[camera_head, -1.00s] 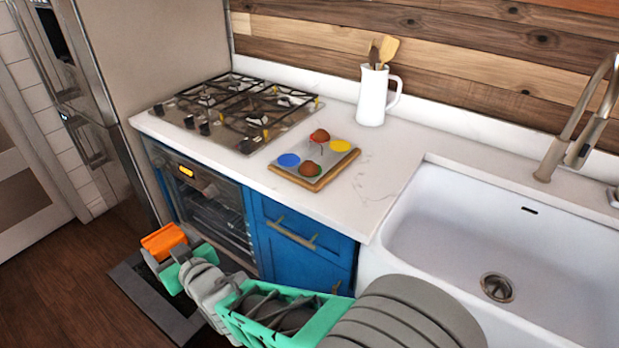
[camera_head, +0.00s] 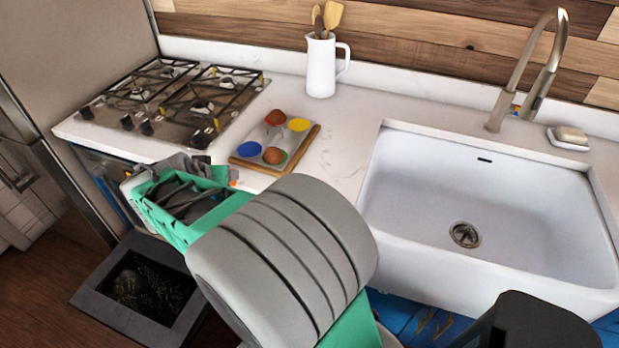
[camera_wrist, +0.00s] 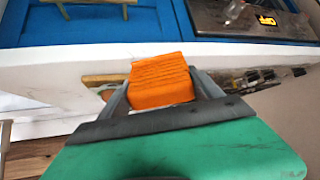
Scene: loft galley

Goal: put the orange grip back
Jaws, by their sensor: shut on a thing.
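The orange grip (camera_wrist: 159,80) is a ridged orange block in the wrist view. My gripper (camera_wrist: 160,92) is shut on it, with a grey finger on each side. In the head view my arm hides most of the gripper; a small orange patch shows by the counter's front edge, left of the board. The wooden board (camera_head: 302,147) lies on the counter with a grey plate on it. The plate has blue (camera_head: 248,149), yellow (camera_head: 299,125), red and green spots. Brown-red roundish things rest at the red (camera_head: 276,117) and green (camera_head: 273,155) spots.
A gas hob (camera_head: 180,100) lies left of the board. A white jug with utensils (camera_head: 321,68) stands behind it. The white sink (camera_head: 540,215) with its tap (camera_head: 545,65) is on the right. Counter between board and sink is clear.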

